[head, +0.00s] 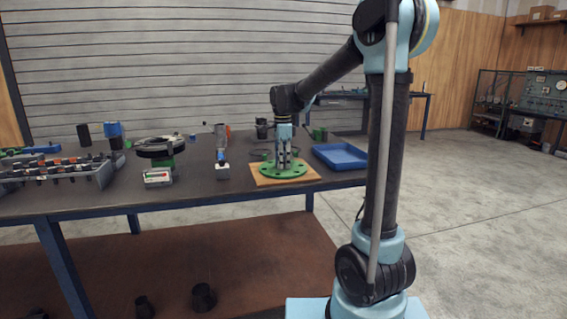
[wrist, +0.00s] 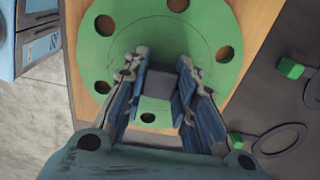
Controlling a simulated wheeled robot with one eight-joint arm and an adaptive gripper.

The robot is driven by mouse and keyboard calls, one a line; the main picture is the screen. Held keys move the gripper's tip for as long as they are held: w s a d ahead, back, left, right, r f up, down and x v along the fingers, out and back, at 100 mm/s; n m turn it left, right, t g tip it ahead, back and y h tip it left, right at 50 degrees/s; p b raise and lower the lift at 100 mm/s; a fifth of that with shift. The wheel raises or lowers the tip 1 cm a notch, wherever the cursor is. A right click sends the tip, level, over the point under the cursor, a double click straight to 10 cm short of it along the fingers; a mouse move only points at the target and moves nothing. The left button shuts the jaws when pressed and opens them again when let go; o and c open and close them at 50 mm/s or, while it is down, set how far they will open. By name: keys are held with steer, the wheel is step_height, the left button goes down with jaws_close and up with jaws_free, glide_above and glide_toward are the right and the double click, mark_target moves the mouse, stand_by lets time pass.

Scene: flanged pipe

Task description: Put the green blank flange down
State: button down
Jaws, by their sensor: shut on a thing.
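The green blank flange (head: 269,171) is a flat green disc with several bolt holes around its rim and a dark square block at its centre. In the head view it lies at or just over a wooden board (head: 258,180) on the table; I cannot tell whether it touches. The green disc fills much of the wrist view (wrist: 215,75). My gripper (head: 284,164) points straight down over its middle. In the wrist view, its two fingers are shut on the dark block (wrist: 160,84), one on each side.
A blue tray (head: 341,156) stands right of the board. A small tool with a white base (head: 222,172), a round dark-topped device (head: 158,148) and a grey rack (head: 60,172) stand to the left. Small green blocks (wrist: 290,68) and dark rings (wrist: 280,139) lie beside the board.

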steer(key=c, duration=1.3)
jaws_free()
step_height(320, 180, up, 12)
steer(key=s+d+f+n, duration=0.3)
steer(key=s+d+n, duration=0.1)
steer(key=s+d, duration=0.4)
steer(key=s+d+f+n+t, duration=0.1)
steer(key=s+d+f+n, duration=0.4)
steer(key=s+f, duration=0.6)
steer(key=s+d+f+n+t, duration=0.1)
steer(key=s+d+f+n, duration=0.5)
steer(key=s+f, duration=0.5)
steer(key=s+d, duration=0.1)
steer(key=d, duration=0.1)
steer(key=shift+s+d, duration=0.35)
